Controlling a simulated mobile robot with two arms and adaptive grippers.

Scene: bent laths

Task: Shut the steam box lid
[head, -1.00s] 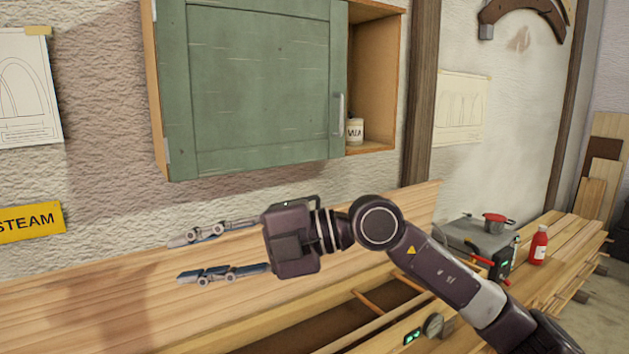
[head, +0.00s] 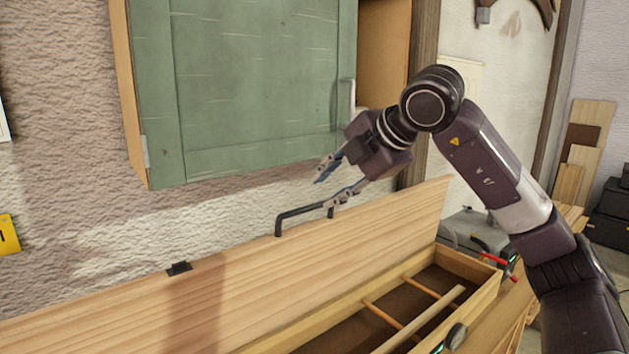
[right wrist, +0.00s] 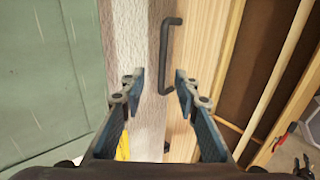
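The steam box lid (head: 255,285) is a long pale wooden board standing open, tilted up at the back of the box (head: 485,297). A black bar handle (head: 300,212) sits on its upper edge; it also shows in the right wrist view (right wrist: 163,62). My right gripper (head: 328,188) is open and empty, just above and to the right of the handle. In the right wrist view the open fingers (right wrist: 158,88) point toward the lid's edge, with the handle beyond them. I see no contact. My left gripper is not in view.
A green wall cabinet (head: 245,85) hangs close above the gripper. The open box holds wooden crossbars (head: 380,312) and a lath (head: 420,320). A grey steam unit (head: 465,228) with red-handled parts stands beyond its right end.

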